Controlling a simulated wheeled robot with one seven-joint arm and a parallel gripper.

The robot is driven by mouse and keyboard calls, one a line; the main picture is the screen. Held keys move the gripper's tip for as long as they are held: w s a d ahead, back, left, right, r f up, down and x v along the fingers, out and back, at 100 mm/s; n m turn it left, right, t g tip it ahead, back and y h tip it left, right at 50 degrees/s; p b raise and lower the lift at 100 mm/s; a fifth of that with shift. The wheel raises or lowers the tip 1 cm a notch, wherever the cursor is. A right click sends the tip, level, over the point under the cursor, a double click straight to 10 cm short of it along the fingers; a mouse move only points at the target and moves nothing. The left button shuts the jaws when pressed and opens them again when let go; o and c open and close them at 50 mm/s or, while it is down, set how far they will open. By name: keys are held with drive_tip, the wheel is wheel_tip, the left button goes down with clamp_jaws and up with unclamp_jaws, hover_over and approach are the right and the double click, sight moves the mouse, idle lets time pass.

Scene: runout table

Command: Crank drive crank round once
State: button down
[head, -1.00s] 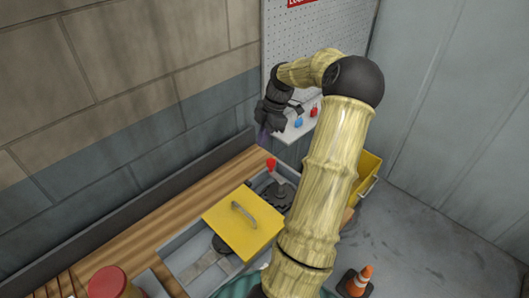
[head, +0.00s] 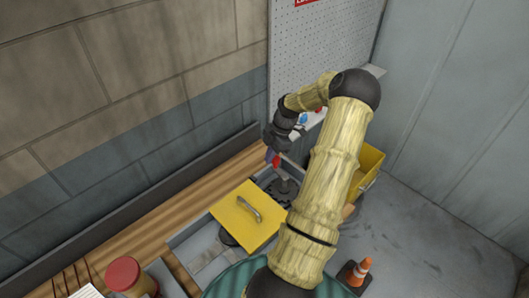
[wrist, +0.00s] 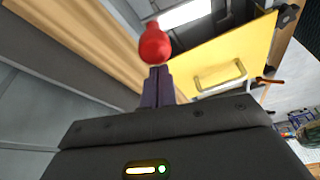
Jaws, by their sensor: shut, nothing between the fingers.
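The drive crank has a red knob (head: 276,161) on an arm above a dark base (head: 284,187), at the far end of the grey tray in the head view. The red knob (wrist: 155,44) shows large in the wrist view, just beyond my fingertips. My gripper (head: 270,153) is shut and empty, with its dark fingers beside the knob in the head view. The fingers also show in the wrist view (wrist: 156,72), pointing at the knob. I cannot tell whether they touch it. The crank's arm is partly hidden by my gripper and arm.
A yellow cover with a handle (head: 246,220) lies over the middle of the grey tray (head: 180,241). A red-lidded jar (head: 124,272) stands at the lower left. A yellow bin (head: 371,164) and an orange cone (head: 361,268) are on the right. A pegboard (head: 310,50) stands behind.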

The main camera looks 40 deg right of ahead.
drive_tip(key=shift+w+f, duration=0.1)
drive_tip(key=shift+w, duration=0.05)
idle(0.3)
drive_tip(key=shift+d+m+b, duration=0.35)
drive_tip(key=shift+d+m, duration=0.1)
drive_tip(key=shift+m, duration=0.35)
drive_tip(key=shift+d+t, duration=0.1)
drive_tip(key=shift+t, duration=0.2)
drive_tip(key=d+m, duration=0.1)
drive_tip(key=m+h+b, duration=0.1)
drive_tip(key=m, duration=0.1)
drive_tip(key=shift+d+t, duration=0.3)
drive_tip(key=shift+d, duration=0.05)
drive_tip(key=s+d+m+t+h+b, duration=0.1)
drive_tip(key=s+d+m+h+b, duration=0.3)
drive_tip(key=m, duration=1.1)
drive_tip(key=s+d+b, duration=0.1)
drive_tip(key=s+b, duration=0.2)
drive_tip(key=b, duration=0.1)
drive_tip(key=shift+s+d+h+b, duration=0.15)
drive_tip(key=shift+s+h+b, duration=0.15)
drive_tip(key=shift+s+b, duration=0.1)
